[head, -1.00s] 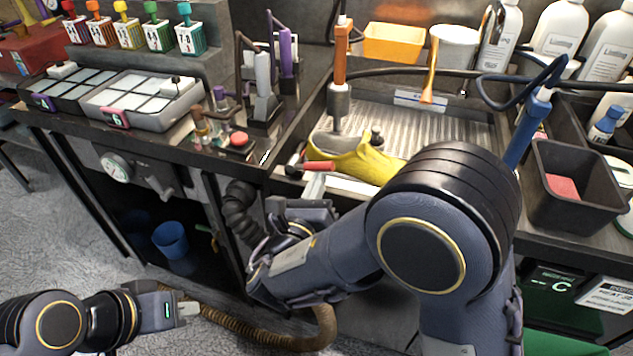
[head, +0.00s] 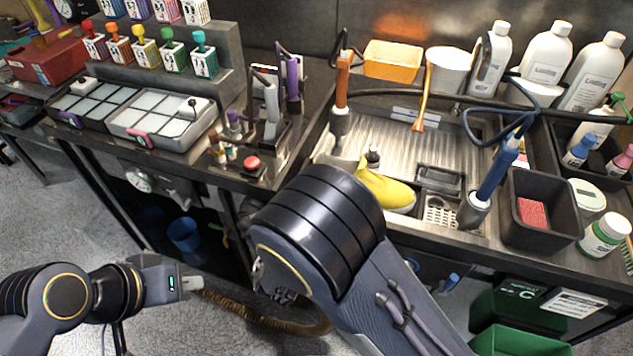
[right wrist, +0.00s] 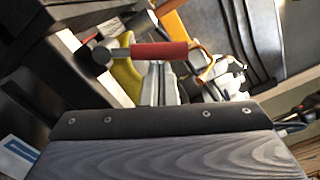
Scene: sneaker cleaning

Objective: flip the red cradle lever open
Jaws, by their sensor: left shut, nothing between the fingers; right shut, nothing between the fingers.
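The red lever handle (right wrist: 150,50) shows in the right wrist view, lying roughly crosswise with a grey round end on its left. My right gripper (right wrist: 160,85) is shut and empty, its grey fingers pointing up the picture towards the handle. I cannot tell whether they touch it. In the head view my right forearm hides the lever and the right gripper. The yellow sneaker (head: 385,188) sits in the sink area, partly behind that arm; some of its yellow (right wrist: 124,80) shows beyond the lever. My left gripper (head: 190,283) is shut and empty, low at the left, away from the bench.
A blue-handled tool (head: 495,165) and a black bin with a red sponge (head: 531,212) stand right of the sink. A red button (head: 251,163) and upright tools stand left of it. White bottles (head: 545,60) line the back. The floor at left is clear.

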